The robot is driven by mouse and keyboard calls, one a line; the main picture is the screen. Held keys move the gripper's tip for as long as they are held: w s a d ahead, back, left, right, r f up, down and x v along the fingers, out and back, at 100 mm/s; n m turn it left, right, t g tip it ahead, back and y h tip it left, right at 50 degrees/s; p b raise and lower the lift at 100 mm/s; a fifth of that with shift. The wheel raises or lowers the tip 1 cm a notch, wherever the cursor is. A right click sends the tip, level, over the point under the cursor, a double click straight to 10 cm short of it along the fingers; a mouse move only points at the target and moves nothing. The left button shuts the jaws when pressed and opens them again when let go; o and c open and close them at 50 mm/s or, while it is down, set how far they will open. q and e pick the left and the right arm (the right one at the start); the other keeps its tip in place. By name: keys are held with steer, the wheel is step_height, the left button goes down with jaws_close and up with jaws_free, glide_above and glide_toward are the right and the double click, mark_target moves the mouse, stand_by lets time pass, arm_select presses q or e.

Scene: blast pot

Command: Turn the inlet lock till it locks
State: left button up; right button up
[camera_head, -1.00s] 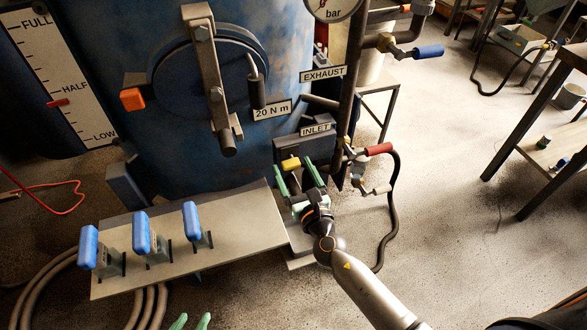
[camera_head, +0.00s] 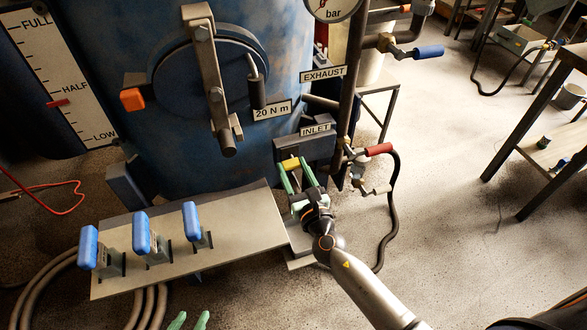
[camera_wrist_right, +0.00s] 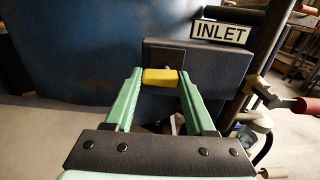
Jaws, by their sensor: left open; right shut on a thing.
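The inlet lock is a small yellow handle (camera_head: 290,164) on a dark block under the INLET sign (camera_head: 314,130) at the lower right of the blue pot. My right gripper (camera_head: 296,172) has its two green fingers on either side of the yellow handle. In the right wrist view the yellow handle (camera_wrist_right: 160,77) sits between the fingertips, and the gripper (camera_wrist_right: 160,85) is shut on it. My left gripper (camera_head: 190,321) shows only as two green fingertips at the bottom edge, apart and empty.
A plate with several blue-handled levers (camera_head: 190,220) lies left of my right gripper. A red-handled valve (camera_head: 378,149) and a black hose (camera_head: 392,215) are close on its right. The blue pot (camera_head: 200,80) stands behind. Open floor lies further right.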

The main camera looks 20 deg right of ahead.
jaws_close()
